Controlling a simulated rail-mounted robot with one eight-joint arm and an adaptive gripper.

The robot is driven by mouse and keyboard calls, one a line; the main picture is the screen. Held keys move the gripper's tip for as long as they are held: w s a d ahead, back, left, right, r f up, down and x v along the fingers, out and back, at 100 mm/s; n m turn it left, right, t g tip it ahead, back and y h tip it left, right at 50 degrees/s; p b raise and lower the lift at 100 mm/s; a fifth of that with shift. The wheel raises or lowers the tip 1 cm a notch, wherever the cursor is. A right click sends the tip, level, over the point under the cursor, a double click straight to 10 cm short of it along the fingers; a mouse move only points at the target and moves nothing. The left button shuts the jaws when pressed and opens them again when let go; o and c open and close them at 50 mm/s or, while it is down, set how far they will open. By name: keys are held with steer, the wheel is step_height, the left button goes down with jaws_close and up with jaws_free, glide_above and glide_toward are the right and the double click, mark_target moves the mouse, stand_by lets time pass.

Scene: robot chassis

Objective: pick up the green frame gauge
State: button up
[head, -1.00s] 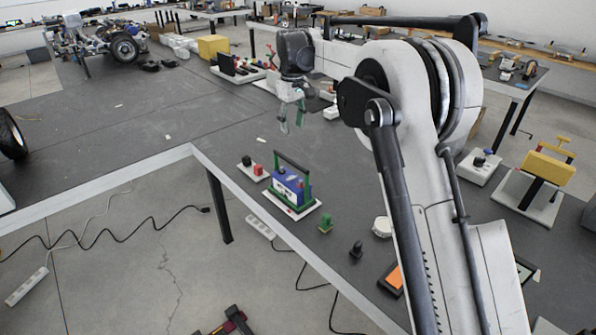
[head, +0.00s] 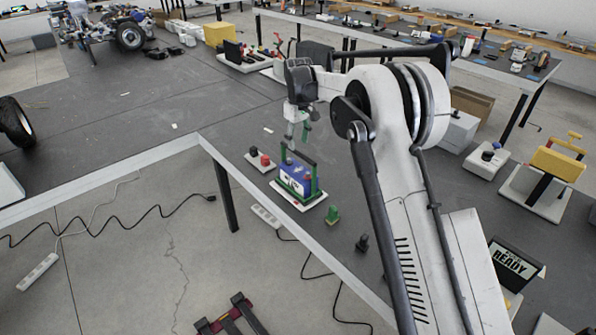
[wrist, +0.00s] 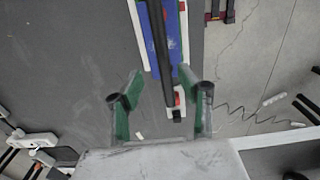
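A blue block held in a green frame with a dark top bar (head: 298,181) stands upright on a white base near the table's front edge. It appears to be the green frame gauge. In the wrist view, its blue body (wrist: 183,45) and dark bar lie ahead, at the top centre, with a small red and white part at the near end. My gripper (head: 297,132) is open and empty, with green-padded fingers, and appears above and behind the gauge's bar. In the wrist view, the fingers of my gripper (wrist: 160,88) are spread, one each side of the bar's line.
A base with a black and a red knob (head: 259,160) stands just left of the gauge. A small green piece (head: 333,215) and a small black piece (head: 362,243) stand to its right. A yellow block on a stand (head: 558,163) is far right. The table behind the gauge is mostly clear.

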mark_target(298, 154)
steer(key=f, duration=0.3)
steer(key=f+p, duration=0.1)
steer(key=f, duration=0.1)
steer(key=shift+s, duration=0.4)
jaws_close()
